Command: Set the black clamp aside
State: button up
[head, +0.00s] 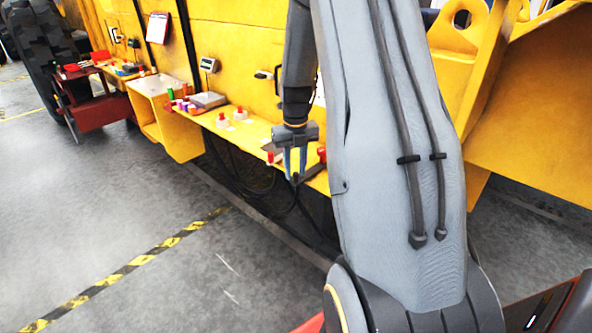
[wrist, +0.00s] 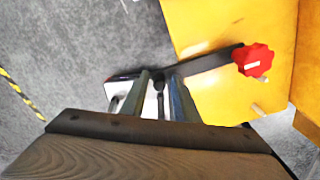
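The black clamp (wrist: 212,61) shows in the wrist view as a dark bar with a red knob (wrist: 253,60) at its right end, over the yellow ledge. The knob also shows in the head view (head: 322,154), just right of my gripper (head: 295,176). My gripper points down at the ledge's front edge. In the wrist view, my gripper (wrist: 161,76) has its two fingers apart, with a dark part of the clamp between or just beyond the tips. The right finger hides some of the bar. I cannot tell whether the fingers press on it.
The yellow ledge (head: 250,132) runs left along the yellow machine, with red-and-white items (head: 223,120), a scale (head: 208,99) and small coloured pieces. An open yellow box (head: 152,86) stands further left. Dark cables (head: 262,188) hang below the ledge. The grey floor in front is clear.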

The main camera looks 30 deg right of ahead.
jog(key=shift+o, duration=0.3)
jog(key=shift+s+f, duration=0.1)
jog(key=shift+s, duration=0.05)
notch_tip(320, 180, up, 8)
jog(key=shift+f+b, duration=0.1)
jog(key=shift+b, duration=0.9)
jog(key=shift+a, duration=0.1)
